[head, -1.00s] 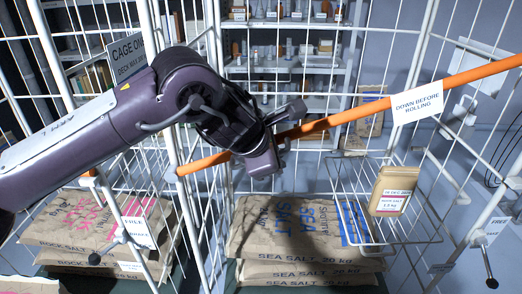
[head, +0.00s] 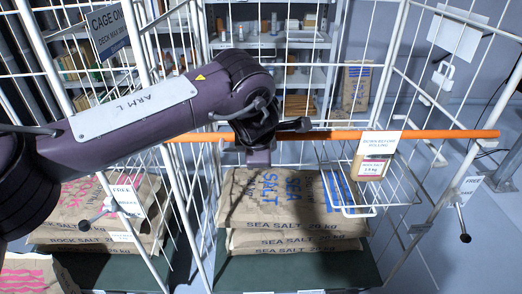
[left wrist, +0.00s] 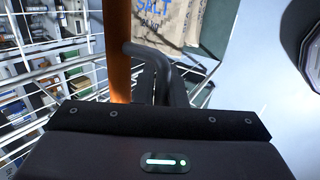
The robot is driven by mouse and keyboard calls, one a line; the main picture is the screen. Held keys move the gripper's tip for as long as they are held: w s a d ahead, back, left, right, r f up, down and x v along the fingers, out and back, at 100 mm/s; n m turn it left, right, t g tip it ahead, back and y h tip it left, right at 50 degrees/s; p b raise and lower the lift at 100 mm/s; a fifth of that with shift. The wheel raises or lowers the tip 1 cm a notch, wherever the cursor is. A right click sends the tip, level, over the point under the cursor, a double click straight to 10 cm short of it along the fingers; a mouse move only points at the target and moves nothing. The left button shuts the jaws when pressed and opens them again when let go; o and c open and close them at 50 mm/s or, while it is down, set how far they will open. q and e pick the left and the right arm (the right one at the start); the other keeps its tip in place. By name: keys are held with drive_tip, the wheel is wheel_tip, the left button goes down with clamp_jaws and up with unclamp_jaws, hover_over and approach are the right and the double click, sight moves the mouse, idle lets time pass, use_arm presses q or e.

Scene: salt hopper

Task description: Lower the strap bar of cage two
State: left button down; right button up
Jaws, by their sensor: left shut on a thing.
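The orange strap bar (head: 330,135) lies nearly level across the front of the right-hand cage (head: 193,215). A white tag reading "down before rolling" (head: 381,140) hangs on it. My left gripper (head: 276,139) is shut on the bar, left of its middle. The bar also shows in the left wrist view (left wrist: 117,50), passing beside a dark finger (left wrist: 160,65). The bar's right end (head: 494,133) reaches the right front post. I cannot tell whether it rests in a catch. My right gripper is not in view.
Sea salt sacks (head: 290,225) are stacked in the right-hand cage. Rock salt sacks (head: 100,220) sit in the left cage, signed "cage one" (head: 107,27). A wire basket (head: 345,185) holds a small packet (head: 371,169). Shelves (head: 280,60) stand behind.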

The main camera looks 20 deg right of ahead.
use_arm(q)
drive_tip(key=shift+s+a+f, duration=0.1)
drive_tip(key=shift+f, duration=0.25)
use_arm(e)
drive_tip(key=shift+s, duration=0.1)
use_arm(q)
drive_tip(key=c, duration=1.8)
unclamp_jaws()
drive_tip(key=shift+o, duration=0.2)
drive_tip(key=shift+f, duration=0.1)
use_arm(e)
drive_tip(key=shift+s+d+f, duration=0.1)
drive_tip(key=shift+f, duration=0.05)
